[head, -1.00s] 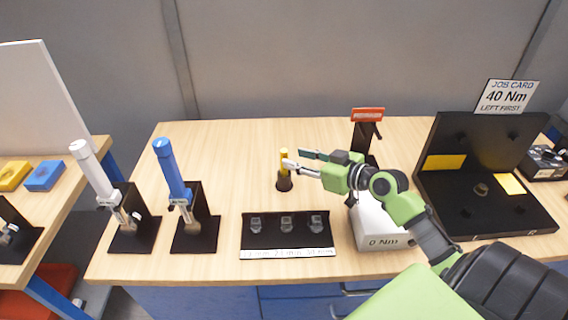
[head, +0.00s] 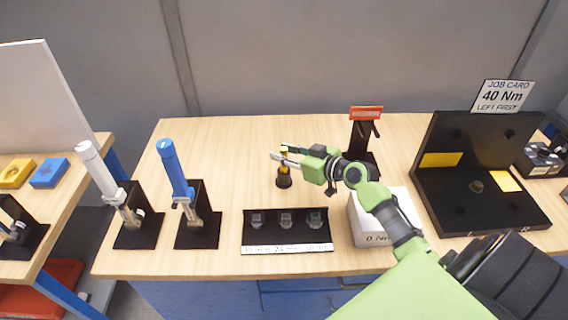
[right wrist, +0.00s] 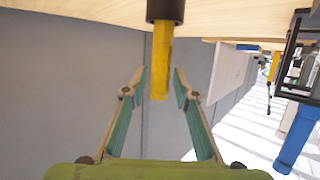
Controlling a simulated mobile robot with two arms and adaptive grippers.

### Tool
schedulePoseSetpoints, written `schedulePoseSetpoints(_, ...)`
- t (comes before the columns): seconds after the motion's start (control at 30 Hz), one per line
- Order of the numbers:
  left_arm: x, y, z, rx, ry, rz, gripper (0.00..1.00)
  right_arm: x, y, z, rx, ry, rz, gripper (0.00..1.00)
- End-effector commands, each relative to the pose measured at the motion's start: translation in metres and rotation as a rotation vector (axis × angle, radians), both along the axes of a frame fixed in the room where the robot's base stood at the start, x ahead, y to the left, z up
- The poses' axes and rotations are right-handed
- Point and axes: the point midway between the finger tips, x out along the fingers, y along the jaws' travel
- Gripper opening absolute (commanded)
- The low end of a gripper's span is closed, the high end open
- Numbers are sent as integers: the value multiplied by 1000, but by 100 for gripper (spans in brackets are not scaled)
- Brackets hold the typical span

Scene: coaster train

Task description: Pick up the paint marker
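The yellow paint marker (head: 284,159) stands upright in a small dark round holder (head: 284,181) near the middle of the table. In the right wrist view the marker (right wrist: 160,62) hangs from the top of the picture, with the dark holder (right wrist: 165,10) above it. My right gripper (head: 279,155) is at the marker's upper part, reaching in from the right. In the right wrist view its two fingers (right wrist: 159,82) are apart, one on each side of the marker, with a visible gap to each. My left gripper is not in view.
A black tray (head: 287,241) with several small sockets lies in front of the holder. A white box (head: 372,227) and a black stand with a red sign (head: 366,113) are at the right. Blue (head: 172,170) and white (head: 95,168) handled tools stand at the left.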

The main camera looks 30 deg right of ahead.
Motion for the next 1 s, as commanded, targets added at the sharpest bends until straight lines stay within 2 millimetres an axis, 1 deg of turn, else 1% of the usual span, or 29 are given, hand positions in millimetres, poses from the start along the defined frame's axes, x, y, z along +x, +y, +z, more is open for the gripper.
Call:
schedulePoseSetpoints(0.03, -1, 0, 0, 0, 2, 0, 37, 0, 0, 0, 0, 0, 0, 9)
schedulePoseSetpoints(0.07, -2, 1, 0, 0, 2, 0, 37, 0, 0, 0, 0, 0, 0, 2)
schedulePoseSetpoints(0.1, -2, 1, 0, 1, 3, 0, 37, 0, 0, 0, 0, 0, 0, 0)
schedulePoseSetpoints(0.4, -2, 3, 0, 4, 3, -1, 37, 0, 0, 1, 0, 0, 0, 0)
schedulePoseSetpoints(0.53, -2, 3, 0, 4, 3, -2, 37, 0, 0, 5, 0, -1, 0, 0)
schedulePoseSetpoints(0.67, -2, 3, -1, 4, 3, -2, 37, 0, -1, 18, -2, -4, 1, 0)
schedulePoseSetpoints(0.77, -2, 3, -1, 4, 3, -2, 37, 0, -1, 32, -4, -4, 1, 0)
schedulePoseSetpoints(0.87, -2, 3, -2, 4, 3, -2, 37, -8, 5, 41, -3, -1, 2, 0)
schedulePoseSetpoints(1.0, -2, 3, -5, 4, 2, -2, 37, -21, 13, 59, -3, -2, 2, 0)
